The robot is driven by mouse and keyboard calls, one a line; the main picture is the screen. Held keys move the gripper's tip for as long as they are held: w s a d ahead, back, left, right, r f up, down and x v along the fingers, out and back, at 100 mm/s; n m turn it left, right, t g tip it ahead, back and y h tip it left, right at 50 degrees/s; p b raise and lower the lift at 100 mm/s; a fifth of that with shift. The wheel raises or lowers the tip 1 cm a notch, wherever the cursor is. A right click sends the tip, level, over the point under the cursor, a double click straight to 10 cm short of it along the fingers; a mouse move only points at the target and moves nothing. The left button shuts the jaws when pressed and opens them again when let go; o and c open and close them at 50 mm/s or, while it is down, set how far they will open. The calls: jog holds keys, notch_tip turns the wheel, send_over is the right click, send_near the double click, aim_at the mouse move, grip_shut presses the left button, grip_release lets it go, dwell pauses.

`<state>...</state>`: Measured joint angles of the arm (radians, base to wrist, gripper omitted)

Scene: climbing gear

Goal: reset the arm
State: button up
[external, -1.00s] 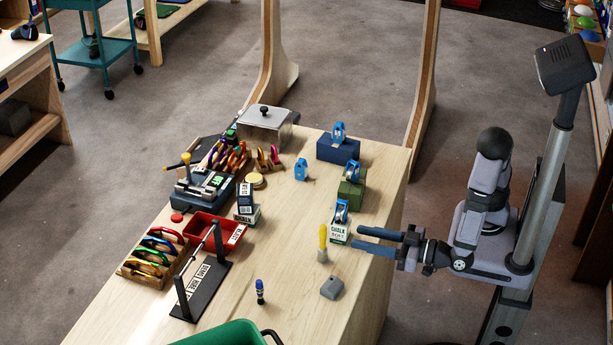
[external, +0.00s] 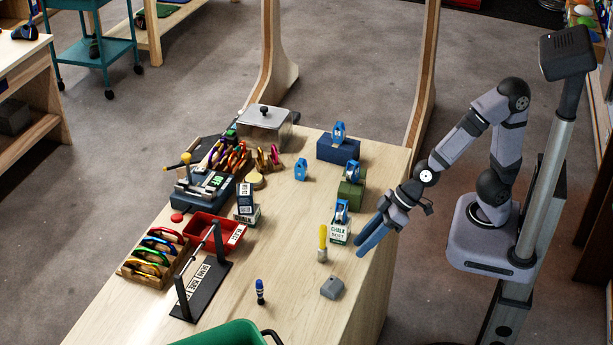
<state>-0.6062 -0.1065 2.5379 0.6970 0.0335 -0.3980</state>
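My gripper (external: 362,239) has two blue fingers that point down and to the left. They show with a gap between them and nothing held, so it is open. In the picture the fingers lie over the right edge of the wooden table (external: 290,290), just right of a white chalk box (external: 340,234). The arm is bent, with its elbow raised, and its base stands to the right of the table.
A yellow-handled brush (external: 322,245) and a grey block (external: 332,288) are left of the gripper. Blue devices stand on a blue block (external: 338,151) and a green block (external: 350,195). A red tray (external: 208,238) and a green bin (external: 225,335) are farther left.

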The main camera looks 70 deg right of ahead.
jog(key=s+d+f+m+g+h, duration=0.1)
jog(key=s+d+f+g+h, duration=0.1)
jog(key=d, duration=0.9)
jog(key=s+d+f+m+g+h, duration=0.2)
jog(key=s+d+f+g, duration=0.2)
jog(key=s+d, duration=0.3)
jog(key=d, duration=0.4)
jog(key=shift+s+d+m+h, duration=0.2)
jog(key=shift+d+m+h, duration=0.05)
jog(key=shift+m+h, duration=0.05)
